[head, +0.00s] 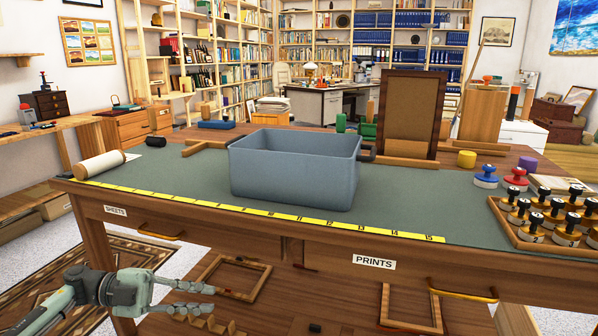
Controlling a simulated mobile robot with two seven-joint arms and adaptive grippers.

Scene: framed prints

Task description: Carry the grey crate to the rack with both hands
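The grey crate (290,180) stands upright on the green mat (185,185) of the wooden table, near its front edge, behind the yellow ruler. My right gripper does not show. I cannot tell which of the shelves is the rack.
A yellow ruler (255,210) runs along the table's front edge. A paper roll (98,164) lies left of the crate. A tray of stamps (540,237) stands at the right, with red and blue stamps near it. A brown framed board (411,108) stands behind. Empty frames lie on the lower shelf.

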